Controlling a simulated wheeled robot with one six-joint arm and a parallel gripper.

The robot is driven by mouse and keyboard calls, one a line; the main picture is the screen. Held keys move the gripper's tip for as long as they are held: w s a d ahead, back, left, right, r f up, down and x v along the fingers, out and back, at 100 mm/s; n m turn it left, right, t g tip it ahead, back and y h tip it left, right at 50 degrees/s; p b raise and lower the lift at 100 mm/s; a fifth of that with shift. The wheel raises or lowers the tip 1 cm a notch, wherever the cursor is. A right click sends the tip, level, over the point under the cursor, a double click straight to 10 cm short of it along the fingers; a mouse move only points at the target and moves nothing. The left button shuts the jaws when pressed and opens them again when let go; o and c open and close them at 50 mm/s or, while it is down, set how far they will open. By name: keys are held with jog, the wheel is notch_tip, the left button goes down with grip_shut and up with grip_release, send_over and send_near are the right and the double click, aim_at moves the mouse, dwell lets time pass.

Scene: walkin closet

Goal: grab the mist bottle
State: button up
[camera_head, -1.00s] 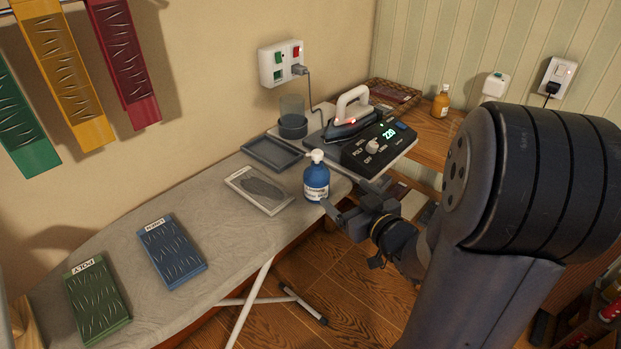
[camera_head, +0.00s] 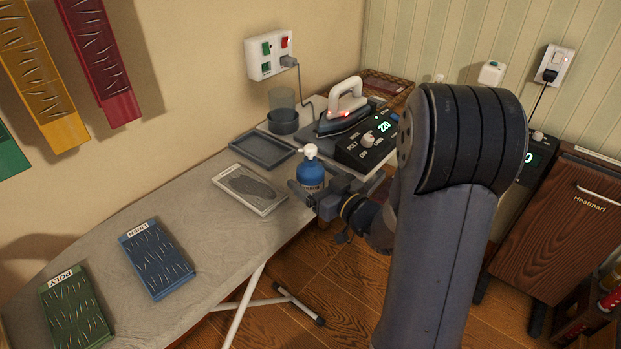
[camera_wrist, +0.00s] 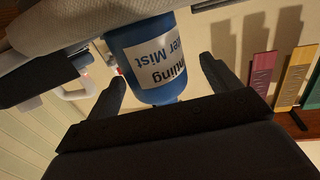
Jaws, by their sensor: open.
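The mist bottle (camera_head: 311,172) is blue with a white cap and a white label. It stands upright on the ironing board (camera_head: 185,208), near its right edge. My gripper (camera_head: 318,188) is open at the bottle, and its fingers hide the lower part of the bottle in the head view. In the wrist view the bottle (camera_wrist: 150,62) appears upside down between the two spread fingers of my gripper (camera_wrist: 162,85). Part of its label reads "Mist". Gaps show between the bottle and the fingers there.
A hot iron (camera_head: 342,112) rests beside a control box (camera_head: 368,146) reading 220, behind the bottle. A dark tray (camera_head: 264,150), a grey plate (camera_head: 250,189), and blue (camera_head: 157,258) and green (camera_head: 76,308) fabric pads lie on the board. A wooden cabinet (camera_head: 563,225) stands at right.

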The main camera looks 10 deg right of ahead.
jog(key=x, duration=0.3)
jog(key=shift+w, duration=0.4)
